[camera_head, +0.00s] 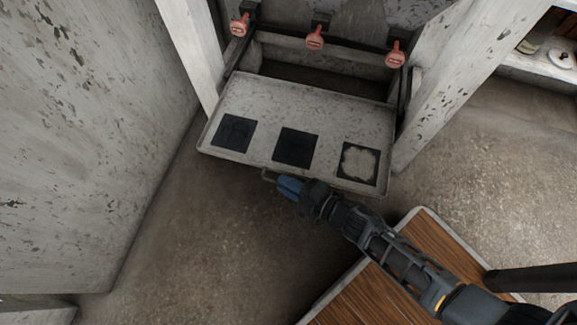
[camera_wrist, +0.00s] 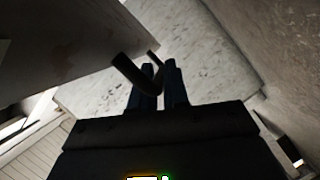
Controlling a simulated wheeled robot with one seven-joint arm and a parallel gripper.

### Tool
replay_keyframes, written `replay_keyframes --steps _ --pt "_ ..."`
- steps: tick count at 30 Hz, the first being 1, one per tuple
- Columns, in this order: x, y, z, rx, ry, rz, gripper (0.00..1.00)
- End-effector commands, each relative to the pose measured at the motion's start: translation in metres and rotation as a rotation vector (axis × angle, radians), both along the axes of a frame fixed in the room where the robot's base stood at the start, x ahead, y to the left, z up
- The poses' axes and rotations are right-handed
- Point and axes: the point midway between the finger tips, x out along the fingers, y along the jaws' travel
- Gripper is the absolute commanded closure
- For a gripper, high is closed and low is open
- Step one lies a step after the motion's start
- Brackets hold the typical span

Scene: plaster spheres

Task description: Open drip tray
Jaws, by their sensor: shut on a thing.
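The drip tray (camera_head: 262,105) is a pale, worn panel with a raised rim. It sticks out from between two pale side posts, with a dark gap behind it. Three dark squares lie on it, and the right one bears a cream-coloured patch (camera_head: 359,163). A thin handle (camera_head: 268,175) is on its front edge. My gripper (camera_head: 285,186) is at that front edge, its blue fingers shut on the handle. In the wrist view the dark handle bar (camera_wrist: 135,75) passes between the fingers (camera_wrist: 158,85).
Several red-handled taps (camera_head: 315,38) hang above the tray's back. A large pale wall (camera_head: 85,120) stands at left. A wood-topped surface (camera_head: 385,290) with a pale rim is below my arm. A shelf with small items (camera_head: 540,55) is at upper right. Floor (camera_head: 200,240) in front is bare.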

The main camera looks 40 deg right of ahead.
Motion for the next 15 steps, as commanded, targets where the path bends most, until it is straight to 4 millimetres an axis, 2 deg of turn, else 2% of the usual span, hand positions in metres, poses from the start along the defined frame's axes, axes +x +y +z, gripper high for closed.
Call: replay_keyframes --steps 4,5,6,11,15 --pt "-0.0005 0.0002 -0.0008 0.0 0.002 0.0 1.0" --pt "-0.0005 0.0002 -0.0008 0.0 0.002 0.0 0.84" --pt "-0.0005 0.0 -0.0008 0.0 0.002 0.0 0.8" --pt "-0.0001 0.0 -0.0006 0.001 0.001 0.0 0.65" --pt "0.0001 0.0 -0.0003 0.001 0.0 0.0 0.64"
